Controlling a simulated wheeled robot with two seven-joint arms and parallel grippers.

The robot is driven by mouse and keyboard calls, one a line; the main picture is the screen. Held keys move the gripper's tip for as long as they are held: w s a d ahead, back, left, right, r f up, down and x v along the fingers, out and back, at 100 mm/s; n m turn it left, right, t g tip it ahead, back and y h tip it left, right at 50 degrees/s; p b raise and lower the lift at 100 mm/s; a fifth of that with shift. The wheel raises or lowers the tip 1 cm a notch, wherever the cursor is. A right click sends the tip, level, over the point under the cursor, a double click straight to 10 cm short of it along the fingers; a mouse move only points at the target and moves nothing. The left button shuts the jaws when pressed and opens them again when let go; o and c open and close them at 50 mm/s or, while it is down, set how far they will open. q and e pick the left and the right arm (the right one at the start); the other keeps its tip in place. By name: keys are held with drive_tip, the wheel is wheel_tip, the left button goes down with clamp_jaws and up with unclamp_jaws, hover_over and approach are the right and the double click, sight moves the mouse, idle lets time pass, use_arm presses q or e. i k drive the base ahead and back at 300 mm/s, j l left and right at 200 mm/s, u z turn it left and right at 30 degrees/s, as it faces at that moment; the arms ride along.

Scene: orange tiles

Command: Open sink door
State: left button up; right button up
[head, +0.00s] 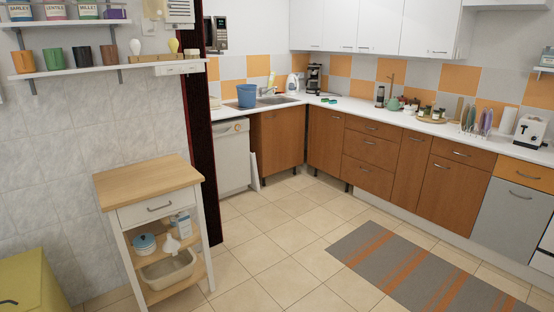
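The sink (277,101) is set in the white counter at the back corner, with a blue bucket (247,96) at its left. The brown cabinet door below the sink (281,140) looks shut. It stands between the white dishwasher (232,157) and the corner. Another brown door (326,142) is just right of the corner and also looks shut. Neither of my grippers shows in the head view, and the sink door is well away across the floor.
A wooden-topped trolley (148,182) stands at the front left, beside a dark red post (196,130). A grey and orange rug (400,272) lies at the right. The tiled floor (275,225) between is clear. A light panel (253,171) leans by the dishwasher.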

sight(283, 129)
drive_tip(key=i, duration=2.35)
drive_tip(key=i+l+u, duration=0.1)
drive_tip(key=i, duration=1.05)
drive_tip(key=i+l, duration=0.1)
drive_tip(key=i, duration=1.05)
drive_tip(key=i+u, duration=0.15)
drive_tip(key=i, duration=0.25)
drive_tip(key=i+l+u, duration=0.2)
drive_tip(key=i, duration=0.2)
drive_tip(key=i+l+u, duration=0.15)
drive_tip(key=i, duration=0.25)
